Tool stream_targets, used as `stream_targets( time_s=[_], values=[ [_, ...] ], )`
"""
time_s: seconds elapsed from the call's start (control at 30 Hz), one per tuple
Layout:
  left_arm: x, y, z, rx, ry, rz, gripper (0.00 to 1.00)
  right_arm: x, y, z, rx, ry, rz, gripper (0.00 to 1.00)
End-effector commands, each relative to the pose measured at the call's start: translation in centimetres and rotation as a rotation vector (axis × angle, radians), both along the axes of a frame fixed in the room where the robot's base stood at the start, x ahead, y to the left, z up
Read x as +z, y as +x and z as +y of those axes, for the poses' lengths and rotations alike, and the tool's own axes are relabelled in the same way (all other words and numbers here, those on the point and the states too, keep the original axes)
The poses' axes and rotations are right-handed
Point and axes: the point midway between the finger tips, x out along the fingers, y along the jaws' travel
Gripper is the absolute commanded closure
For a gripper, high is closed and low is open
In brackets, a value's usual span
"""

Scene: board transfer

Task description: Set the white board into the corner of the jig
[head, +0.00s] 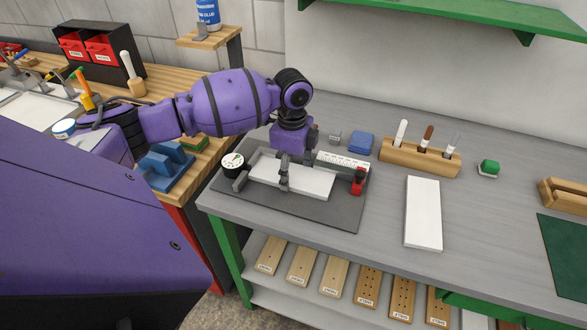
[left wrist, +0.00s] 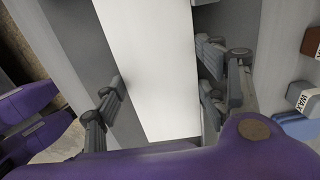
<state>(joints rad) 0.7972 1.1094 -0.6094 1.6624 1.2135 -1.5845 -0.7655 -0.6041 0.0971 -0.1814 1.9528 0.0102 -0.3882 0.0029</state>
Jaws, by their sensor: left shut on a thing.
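The white board (head: 310,182) lies flat over the dark grey jig plate (head: 335,212), in front of the jig's back fence. My left gripper (head: 285,176) comes down from above and is shut on the board across its width, left of its middle. In the left wrist view the board (left wrist: 150,60) runs between the fingers (left wrist: 162,88). The jig has a red clamp (head: 358,183) at its right end and a grey stop (head: 240,181) at its left. I cannot tell whether the board touches the plate or the fence. My right gripper is out of view.
A second white slab (head: 423,214) lies on the grey bench to the right. A wooden holder (head: 418,158) with upright tools, a blue block (head: 361,143) and a green-topped item (head: 489,168) stand behind. A round white-topped tin (head: 233,162) stands at the jig's left.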

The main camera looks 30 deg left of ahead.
Motion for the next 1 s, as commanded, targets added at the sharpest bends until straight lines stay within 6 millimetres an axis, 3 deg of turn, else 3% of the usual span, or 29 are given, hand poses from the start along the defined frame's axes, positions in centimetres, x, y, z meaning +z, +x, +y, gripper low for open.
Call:
stream_targets(
  time_s=[0.1, 0.13, 0.27, 0.67, 0.77, 1.0],
  values=[
    [0.4, 0.5, 0.3, 0.004, 0.005, -0.017, 0.95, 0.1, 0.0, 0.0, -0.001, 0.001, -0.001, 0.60],
    [0.5, 0.6, 0.3, 0.004, 0.004, -0.018, 0.32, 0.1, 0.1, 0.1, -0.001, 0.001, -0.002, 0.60],
    [0.7, 0.6, 0.2, 0.003, 0.003, -0.021, 0.15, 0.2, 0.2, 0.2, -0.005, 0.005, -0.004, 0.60],
    [0.9, 0.5, 0.0, 0.001, -0.002, -0.019, 0.12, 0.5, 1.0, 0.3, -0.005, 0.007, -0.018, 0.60],
    [1.9, 0.6, 0.0, 0.001, -0.001, -0.021, 0.12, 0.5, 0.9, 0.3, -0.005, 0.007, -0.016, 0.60],
    [6.8, 0.6, 0.0, 0.000, 0.000, -0.023, 0.12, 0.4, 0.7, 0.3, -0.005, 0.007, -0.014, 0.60]
  ],
)
